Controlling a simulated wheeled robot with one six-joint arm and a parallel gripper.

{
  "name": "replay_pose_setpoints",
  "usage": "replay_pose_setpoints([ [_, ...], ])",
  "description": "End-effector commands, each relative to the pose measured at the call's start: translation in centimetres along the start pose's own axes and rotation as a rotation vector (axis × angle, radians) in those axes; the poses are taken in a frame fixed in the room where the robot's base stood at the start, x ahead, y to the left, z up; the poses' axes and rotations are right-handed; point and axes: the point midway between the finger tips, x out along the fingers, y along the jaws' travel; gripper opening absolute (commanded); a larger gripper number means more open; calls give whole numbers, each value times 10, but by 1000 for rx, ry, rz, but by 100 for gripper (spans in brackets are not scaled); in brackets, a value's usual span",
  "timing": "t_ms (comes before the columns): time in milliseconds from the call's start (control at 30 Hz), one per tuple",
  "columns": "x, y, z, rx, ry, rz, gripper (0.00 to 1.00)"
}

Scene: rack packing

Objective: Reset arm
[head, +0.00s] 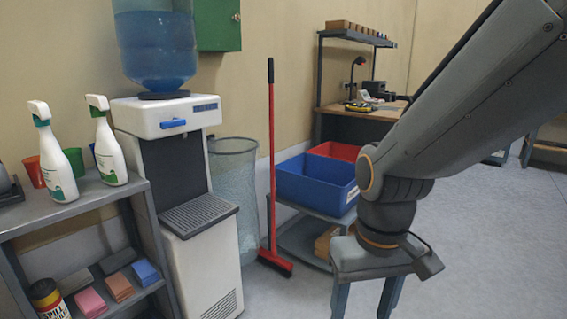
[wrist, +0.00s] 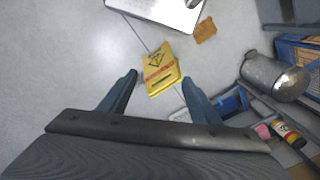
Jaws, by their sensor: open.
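My gripper (head: 364,302) hangs down at the right of the head view, at the lower end of my arm. Its two blue-grey fingers are spread apart, and the lower frame edge cuts off their tips there. In the wrist view my gripper (wrist: 160,92) shows both fingers apart with nothing between them that it holds. A yellow sign or packet (wrist: 161,74) with a warning triangle shows beyond the fingertips, apparently down on the floor.
A grey shelf (head: 75,207) with spray bottles (head: 55,155) stands at left, beside a water cooler (head: 172,130). A red broom (head: 271,160), wire bin (head: 236,180) and blue crate (head: 312,184) stand behind my gripper. Open floor (head: 490,230) lies at right.

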Motion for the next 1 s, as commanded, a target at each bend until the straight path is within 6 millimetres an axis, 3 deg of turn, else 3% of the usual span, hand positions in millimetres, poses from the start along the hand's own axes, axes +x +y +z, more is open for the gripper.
replay_pose_setpoints([
  [200, -34, 23, 6, 70, -5, 14, 58],
  [433, -59, 47, 12, 139, -6, 27, 58],
  [633, -67, 58, 16, 168, -5, 33, 58],
  [1000, -67, 59, 16, 172, -6, 33, 58],
])
